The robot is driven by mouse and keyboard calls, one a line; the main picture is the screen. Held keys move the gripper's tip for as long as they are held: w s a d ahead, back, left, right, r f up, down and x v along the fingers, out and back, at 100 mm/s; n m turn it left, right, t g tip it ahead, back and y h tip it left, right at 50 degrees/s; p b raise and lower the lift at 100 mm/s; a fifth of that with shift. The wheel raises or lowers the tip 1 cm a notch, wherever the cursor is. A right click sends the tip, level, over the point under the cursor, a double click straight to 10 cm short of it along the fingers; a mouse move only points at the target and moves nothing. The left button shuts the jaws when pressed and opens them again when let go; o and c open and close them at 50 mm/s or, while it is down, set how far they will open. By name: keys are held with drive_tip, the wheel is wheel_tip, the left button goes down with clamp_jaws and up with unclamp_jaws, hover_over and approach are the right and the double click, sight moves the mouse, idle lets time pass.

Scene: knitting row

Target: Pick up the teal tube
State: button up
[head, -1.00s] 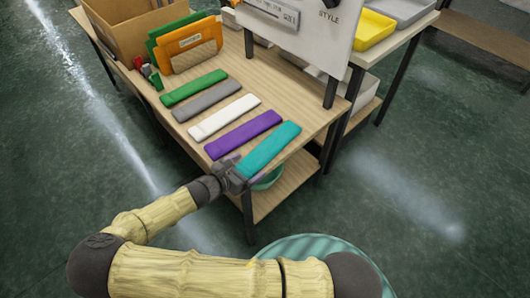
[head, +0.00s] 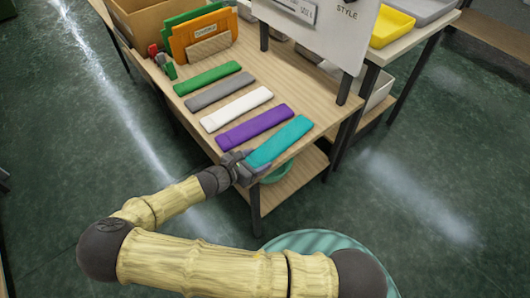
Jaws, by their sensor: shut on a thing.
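The teal tube (head: 281,140) is a long flat strip at the near right end of a row on the wooden table (head: 325,110). My gripper (head: 243,166) is shut on its near-left end, at the table's front edge. The fingers cover that end and are small and dark, so their exact contact is hard to see. The rest of the teal tube stretches away to the upper right. I cannot tell whether it is raised off the table.
Beside it lie purple (head: 254,127), white (head: 236,109), grey (head: 219,92) and green (head: 207,77) tubes. Behind them stand an orange folder (head: 203,37), a cardboard box (head: 150,20) and a white sign board (head: 325,35). A teal bowl (head: 277,174) sits on the lower shelf.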

wheel_tip(320, 180, up, 10)
drive_tip(key=shift+p, duration=0.9)
drive_tip(key=shift+d+f, duration=0.1)
